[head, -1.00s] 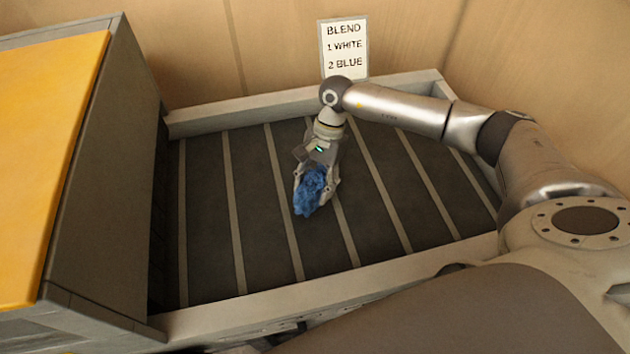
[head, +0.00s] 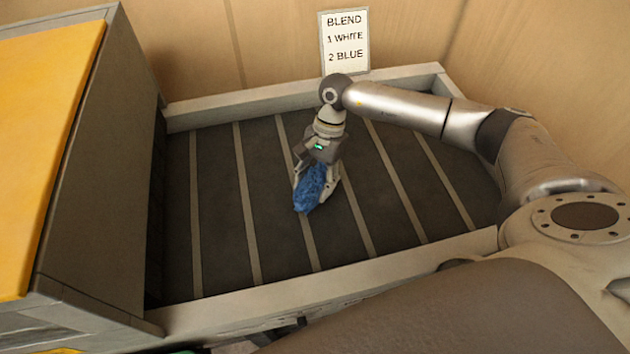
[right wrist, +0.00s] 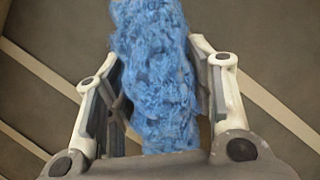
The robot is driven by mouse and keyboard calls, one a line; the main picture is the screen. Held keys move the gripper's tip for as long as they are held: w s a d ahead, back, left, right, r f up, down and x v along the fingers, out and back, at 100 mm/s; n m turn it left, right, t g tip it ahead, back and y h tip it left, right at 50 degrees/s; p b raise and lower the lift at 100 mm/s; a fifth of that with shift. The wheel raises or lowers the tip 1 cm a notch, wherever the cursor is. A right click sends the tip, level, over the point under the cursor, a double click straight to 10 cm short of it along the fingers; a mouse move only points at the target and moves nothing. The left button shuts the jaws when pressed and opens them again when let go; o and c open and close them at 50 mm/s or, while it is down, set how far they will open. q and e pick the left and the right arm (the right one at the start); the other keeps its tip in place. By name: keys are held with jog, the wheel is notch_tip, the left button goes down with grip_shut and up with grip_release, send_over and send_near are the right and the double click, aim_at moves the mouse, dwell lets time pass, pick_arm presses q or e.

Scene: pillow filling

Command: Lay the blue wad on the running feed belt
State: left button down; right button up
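The blue wad (head: 311,187) is a fluffy, elongated clump over the middle of the feed belt (head: 225,215). My right gripper (head: 314,190) points down and is shut on it. In the right wrist view the wad (right wrist: 155,70) fills the space between both fingers of the right gripper (right wrist: 158,75) and sticks out beyond them. Whether the wad's lower end touches the belt I cannot tell. The belt is dark grey with pale cross stripes. My left gripper is not in view.
A light frame (head: 330,288) borders the belt. A grey cabinet with a yellow top (head: 40,130) stands at the left. A sign (head: 344,42) behind the belt reads "BLEND 1 WHITE 2 BLUE". No other wads show on the belt.

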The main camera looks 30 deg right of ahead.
jog(key=o, duration=0.4)
jog(key=shift+r+p, duration=0.5)
jog(key=shift+p, duration=0.1)
jog(key=shift+r+p, duration=0.4)
jog(key=shift+p, duration=0.1)
jog(key=shift+w+d+r+b, duration=0.35)
jog(key=shift+r+b, duration=0.2)
jog(key=shift+b, duration=0.3)
jog(key=b+v, duration=0.2)
jog(key=v, duration=0.8)
jog(key=shift+s+r, duration=0.1)
jog(key=shift+s, duration=0.05)
